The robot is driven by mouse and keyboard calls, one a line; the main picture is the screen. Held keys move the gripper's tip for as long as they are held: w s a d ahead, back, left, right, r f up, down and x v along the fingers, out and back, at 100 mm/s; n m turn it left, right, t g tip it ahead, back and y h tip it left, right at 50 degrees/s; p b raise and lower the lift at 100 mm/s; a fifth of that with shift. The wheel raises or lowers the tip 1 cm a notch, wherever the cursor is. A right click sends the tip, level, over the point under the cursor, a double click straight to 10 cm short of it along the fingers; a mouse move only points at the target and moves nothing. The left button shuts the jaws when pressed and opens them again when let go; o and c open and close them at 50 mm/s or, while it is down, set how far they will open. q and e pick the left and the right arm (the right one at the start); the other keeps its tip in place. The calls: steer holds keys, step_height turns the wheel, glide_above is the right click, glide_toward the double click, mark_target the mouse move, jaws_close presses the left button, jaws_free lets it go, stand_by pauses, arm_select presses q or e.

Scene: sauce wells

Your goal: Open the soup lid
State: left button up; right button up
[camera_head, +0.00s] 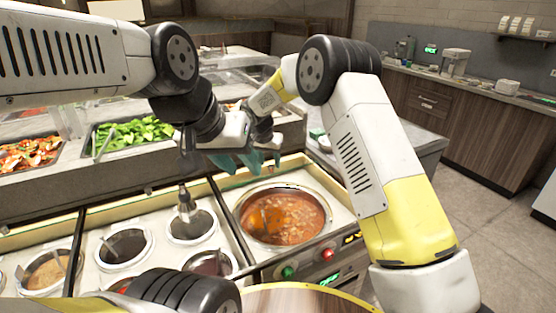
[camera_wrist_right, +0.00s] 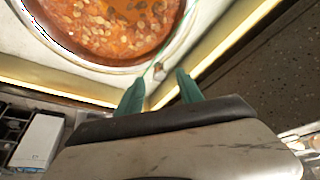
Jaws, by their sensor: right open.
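The round soup well (camera_head: 283,215) stands open, with orange-red soup and chunks inside. Its soup also shows at the top left of the right wrist view (camera_wrist_right: 110,25). No lid can be made out over the soup. My right gripper (camera_head: 262,152) is above the back edge of the well. In the right wrist view its two teal fingers (camera_wrist_right: 159,92) are apart, with nothing between them, near a small metal knob (camera_wrist_right: 158,71) beside the well. My left gripper (camera_head: 224,160) is close beside it, and its fingers overlap the other gripper, so its opening is unclear.
Smaller sauce wells (camera_head: 192,227) with utensils stand left of the soup. A raised salad bar with a tray of greens (camera_head: 135,133) is behind them. Control buttons (camera_head: 327,254) are on the front panel. A yellow-edged ledge (camera_wrist_right: 225,50) runs beside the well.

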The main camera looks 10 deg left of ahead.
steer(key=shift+x, duration=1.45)
jaws_close()
stand_by(0.3)
